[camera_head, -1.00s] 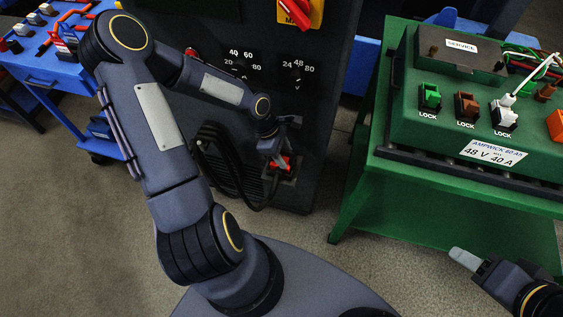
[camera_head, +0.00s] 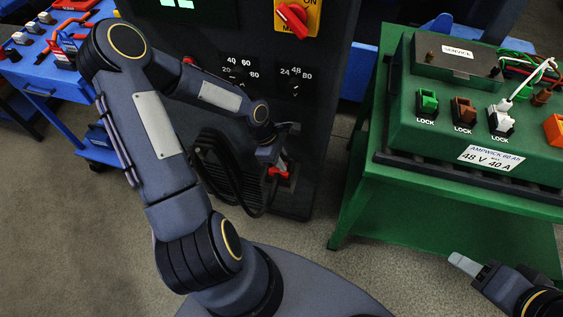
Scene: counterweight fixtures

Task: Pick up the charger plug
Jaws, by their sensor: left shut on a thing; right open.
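The charger plug (camera_head: 279,171) shows as a small red piece low on the front of the dark charger cabinet (camera_head: 322,100). My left gripper (camera_head: 277,160) is shut on the plug, and its jaws and wrist hide most of it. A black cable loops down beside the gripper. I cannot tell whether the plug is still seated in its holder. My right gripper (camera_head: 467,265) is open and empty at the lower right, over the floor in front of the green cart.
The green cart (camera_head: 450,216) at the right carries a green battery box (camera_head: 400,125) with green, brown and white connectors. A blue cart (camera_head: 50,82) with red tools stands at the far left. The cabinet bears dials and a red switch (camera_head: 291,16). Floor between is clear.

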